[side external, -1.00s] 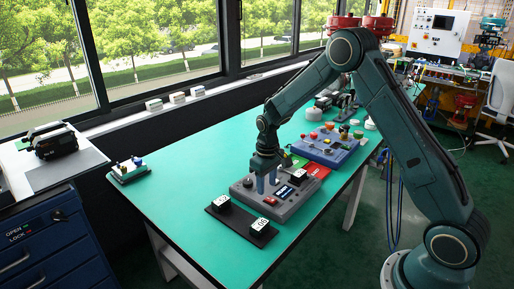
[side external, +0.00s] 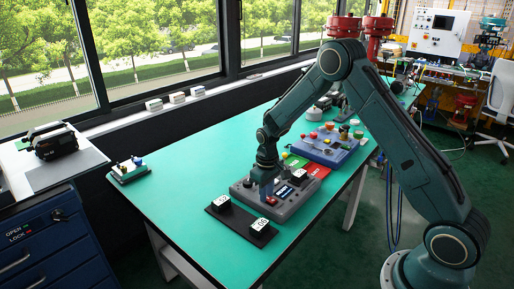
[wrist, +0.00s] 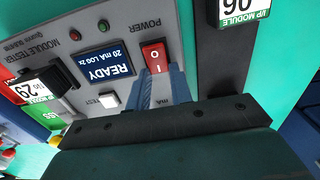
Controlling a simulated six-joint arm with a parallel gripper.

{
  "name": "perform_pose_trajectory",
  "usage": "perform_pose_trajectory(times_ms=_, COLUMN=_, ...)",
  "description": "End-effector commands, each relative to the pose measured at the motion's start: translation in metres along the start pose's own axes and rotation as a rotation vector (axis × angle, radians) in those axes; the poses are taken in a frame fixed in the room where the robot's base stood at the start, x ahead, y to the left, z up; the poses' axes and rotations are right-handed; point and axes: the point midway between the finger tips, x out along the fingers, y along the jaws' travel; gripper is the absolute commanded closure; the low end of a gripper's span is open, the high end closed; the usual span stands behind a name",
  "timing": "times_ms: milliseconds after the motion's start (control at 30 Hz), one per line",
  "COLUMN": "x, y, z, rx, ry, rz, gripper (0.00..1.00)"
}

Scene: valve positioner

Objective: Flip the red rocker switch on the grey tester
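The grey tester (side external: 293,203) lies on the green bench; its panel (wrist: 105,25) fills much of the wrist view, upside down. The red rocker switch (wrist: 154,57), marked O and I, sits under the POWER label, and it also shows in the side view (side external: 271,200). My gripper (wrist: 161,72) points down at the panel with its fingertips right at the switch's I end. The fingers appear brought together, with nothing held. I cannot tell whether they touch the switch. In the side view my gripper (side external: 266,195) hides part of the tester.
The tester's lit display (wrist: 104,63) reads READY, beside a white TEST button (wrist: 109,101). A dark tray (side external: 240,221) with I/P modules lies in front. Red and green pads (side external: 312,170) and a blue box with knobs (side external: 325,146) stand behind.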

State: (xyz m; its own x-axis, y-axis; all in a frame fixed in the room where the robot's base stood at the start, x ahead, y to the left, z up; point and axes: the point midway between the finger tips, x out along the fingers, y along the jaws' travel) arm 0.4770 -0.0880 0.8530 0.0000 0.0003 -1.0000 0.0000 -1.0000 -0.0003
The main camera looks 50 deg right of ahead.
Motion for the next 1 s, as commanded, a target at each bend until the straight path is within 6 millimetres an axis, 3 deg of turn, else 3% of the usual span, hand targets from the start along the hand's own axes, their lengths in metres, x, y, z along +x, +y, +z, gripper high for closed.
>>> perform_pose_trajectory(times_ms=1000, x=-0.0036, y=0.0003, z=0.0088, rx=0.0, ry=0.292, rz=0.0, gripper=1.0)
